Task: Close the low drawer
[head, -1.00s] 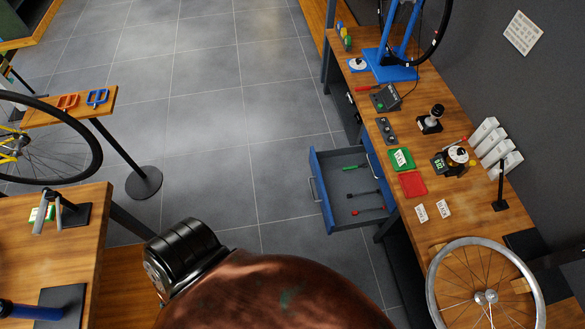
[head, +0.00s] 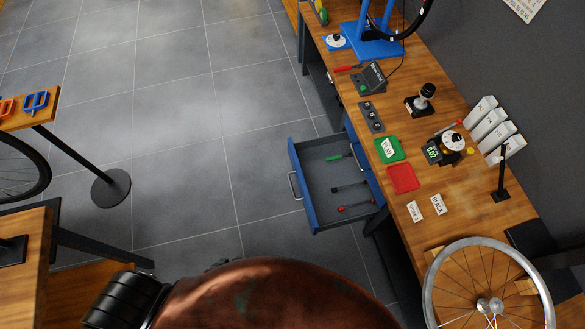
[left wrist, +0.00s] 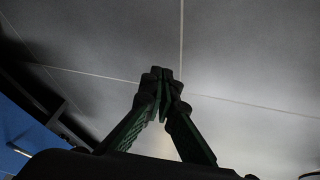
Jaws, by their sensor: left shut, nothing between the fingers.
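The low drawer (head: 310,195) sticks out from the long workbench on the right in the head view. It is open, with a blue front, a metal handle and several tools lying inside. In the left wrist view my left gripper (left wrist: 163,75) is shut and empty, with its fingertips together over the grey floor. A blue panel (left wrist: 22,130) with a pale bar shows at the left edge there; I cannot tell for sure that it is the drawer. Neither gripper shows in the head view, so my right gripper is hidden or outside it.
The workbench (head: 440,215) carries a green tray (head: 390,150), a red tray (head: 403,179) and a wheel (head: 488,290) at its near end. A wooden table (head: 22,262) and a round stand base (head: 110,188) are on the left. The floor (head: 180,140) between is clear.

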